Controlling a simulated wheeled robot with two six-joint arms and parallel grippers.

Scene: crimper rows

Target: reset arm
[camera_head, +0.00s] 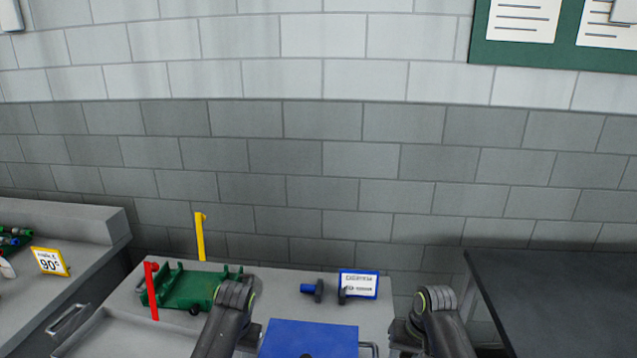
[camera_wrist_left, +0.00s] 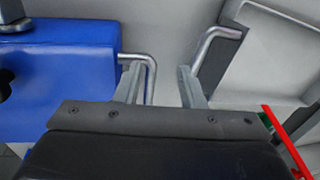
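My left arm (camera_head: 232,310) rises from the bottom of the head view, over the front of the middle bench. In the left wrist view the two grey fingers of my left gripper (camera_wrist_left: 162,90) stand apart with nothing between them. A blue block (camera_wrist_left: 65,75) with a bent metal bar lies beside the fingers on the left. My right arm (camera_head: 440,320) is at the right front edge of the middle bench; its fingers are not visible.
The middle bench (camera_head: 115,335) holds a green rack (camera_head: 185,288), a red post (camera_head: 151,290), a yellow post (camera_head: 200,238), a blue panel (camera_head: 310,335), a blue-black part (camera_head: 312,289) and a sign (camera_head: 358,284). The dark right table (camera_head: 555,295) is bare. A left bench (camera_head: 60,220) has a 90° sign (camera_head: 49,261).

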